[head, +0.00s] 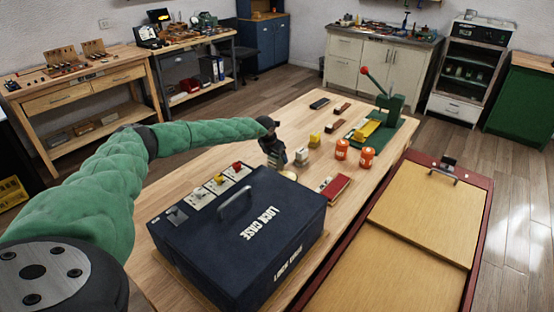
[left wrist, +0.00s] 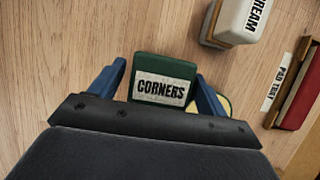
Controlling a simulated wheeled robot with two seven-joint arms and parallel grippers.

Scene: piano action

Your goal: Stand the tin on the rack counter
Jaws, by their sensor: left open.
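A green tin (left wrist: 165,66) with a white label reading CORNERS shows in the left wrist view. It stands on the wooden workbench (head: 300,120), between the two blue fingers of my left gripper (left wrist: 157,88). The fingers are open, one on each side of it; whether either touches it I cannot tell. In the head view my left gripper (head: 274,160) is low over the bench behind the dark lock case (head: 250,225), and I cannot make out the tin there. My right gripper is not in view. Which furniture is the rack counter I cannot tell for sure.
A white CREAM block (head: 302,157), a red PAD TEST piece (head: 335,187) and two orange cans (head: 367,157) stand near the gripper. A green lever press (head: 388,103) is farther back. A white shelved unit (head: 466,108) and a grey-topped cabinet (head: 372,68) stand at the back.

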